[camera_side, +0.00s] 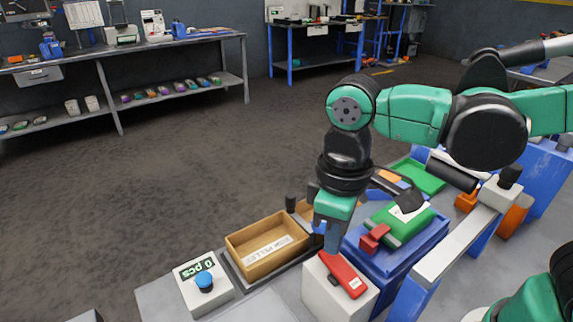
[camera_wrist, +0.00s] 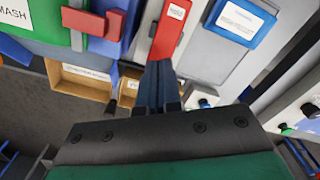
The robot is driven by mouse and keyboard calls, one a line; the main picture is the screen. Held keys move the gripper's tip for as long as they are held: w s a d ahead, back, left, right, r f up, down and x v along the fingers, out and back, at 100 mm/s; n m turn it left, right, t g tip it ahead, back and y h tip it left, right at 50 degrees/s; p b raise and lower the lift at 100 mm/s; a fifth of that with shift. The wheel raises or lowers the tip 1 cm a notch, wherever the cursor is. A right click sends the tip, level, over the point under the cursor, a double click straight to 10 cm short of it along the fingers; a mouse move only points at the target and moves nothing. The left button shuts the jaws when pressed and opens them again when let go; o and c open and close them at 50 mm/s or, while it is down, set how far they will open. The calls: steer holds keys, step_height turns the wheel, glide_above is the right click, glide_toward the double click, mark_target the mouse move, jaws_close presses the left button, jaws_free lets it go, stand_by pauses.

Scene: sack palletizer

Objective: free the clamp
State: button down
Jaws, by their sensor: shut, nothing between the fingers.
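A red lever with a small white label (camera_side: 343,275) lies on top of a white block (camera_side: 313,287); it also shows in the wrist view (camera_wrist: 172,30). A red clamp-like piece (camera_side: 374,239) sits at the near edge of a green sack (camera_side: 398,222); it shows in the wrist view too (camera_wrist: 103,24). I cannot tell for sure which red part is the clamp. My gripper (camera_side: 331,252) points down, shut and empty, just at the far end of the red lever. In the wrist view its fingertips (camera_wrist: 160,63) are at the lever's end; contact is unclear.
A wooden bin labelled for pellets (camera_side: 266,248) stands left of the white block. A counter box with a blue button (camera_side: 203,282) reads 0 pcs. The green sack rests on a blue stand (camera_side: 400,262). Another green item (camera_side: 422,178) lies behind. Open floor extends beyond.

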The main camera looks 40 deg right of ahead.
steer(key=shift+f, duration=0.95)
stand_by(0.3)
steer(key=shift+r, duration=3.55)
steer(key=w+d+f+m+t, duration=0.1)
steer(key=d+m+t, duration=0.1)
steer(key=d, duration=0.1)
steer(key=w+d+f+m+t, duration=0.1)
steer(key=d+f+t, duration=0.1)
steer(key=d, duration=0.2)
steer(key=w+d+f+m+t, duration=0.1)
steer(key=d+m+t, duration=0.1)
steer(key=d, duration=0.1)
steer(key=shift+w+d+f+m+t, duration=0.15)
steer(key=shift+w+d+m+t, duration=0.1)
steer(key=shift+d+m+t, duration=0.1)
steer(key=shift+w+d+t, duration=0.1)
steer(key=shift+d+t, duration=0.15)
steer(key=shift+d, duration=0.2)
